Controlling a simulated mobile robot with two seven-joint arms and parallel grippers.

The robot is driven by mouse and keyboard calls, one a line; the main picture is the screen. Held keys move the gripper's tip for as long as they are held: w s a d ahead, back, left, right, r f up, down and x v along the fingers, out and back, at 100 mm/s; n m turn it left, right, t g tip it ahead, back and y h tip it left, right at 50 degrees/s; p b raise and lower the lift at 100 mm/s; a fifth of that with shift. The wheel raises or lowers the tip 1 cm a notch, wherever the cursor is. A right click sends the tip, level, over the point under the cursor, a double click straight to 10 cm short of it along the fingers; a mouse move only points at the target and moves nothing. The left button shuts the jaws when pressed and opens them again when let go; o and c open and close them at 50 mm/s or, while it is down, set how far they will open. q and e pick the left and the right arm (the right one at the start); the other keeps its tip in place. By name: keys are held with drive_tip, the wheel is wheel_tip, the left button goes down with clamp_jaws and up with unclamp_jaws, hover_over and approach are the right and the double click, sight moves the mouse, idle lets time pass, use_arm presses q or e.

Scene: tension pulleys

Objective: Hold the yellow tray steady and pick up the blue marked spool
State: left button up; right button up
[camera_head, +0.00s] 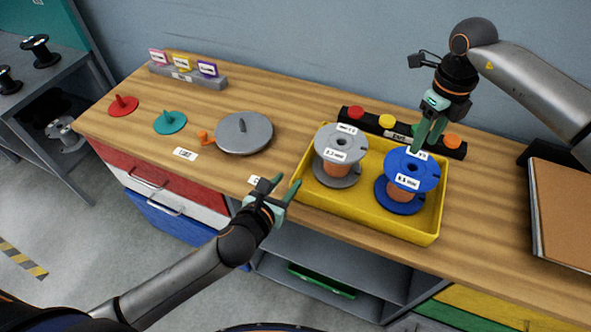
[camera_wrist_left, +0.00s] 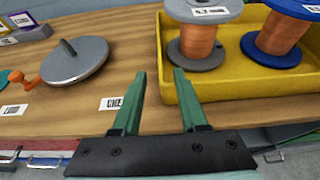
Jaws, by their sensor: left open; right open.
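The yellow tray (camera_head: 427,231) sits on the wooden bench and holds two copper-wound spools. The blue marked spool (camera_head: 415,170) stands upright in its right part. A grey spool (camera_head: 341,146) stands upright to its left. My left gripper (camera_head: 279,187) is open at the tray's front left corner; in the left wrist view its fingers (camera_wrist_left: 155,80) point at the tray's left wall (camera_wrist_left: 160,55), with no contact clearly visible. My right gripper (camera_head: 427,136) is open above the back of the blue spool, its fingertips pointing down close to the top flange. Whether they touch it cannot be told.
Behind the tray lies a black strip (camera_head: 458,150) with coloured knobs. A grey disc (camera_head: 243,133) with an orange handle, a teal disc (camera_head: 170,122) and a red disc (camera_head: 123,105) lie left. A brown board (camera_head: 563,215) is at the right. Bare bench separates tray and grey disc.

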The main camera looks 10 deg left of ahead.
sight(302, 174)
use_arm(q)
drive_tip(key=x, duration=1)
drive_tip(key=shift+w+f, duration=0.2)
drive_tip(key=shift+w, duration=0.05)
clamp_jaws()
idle(1.6)
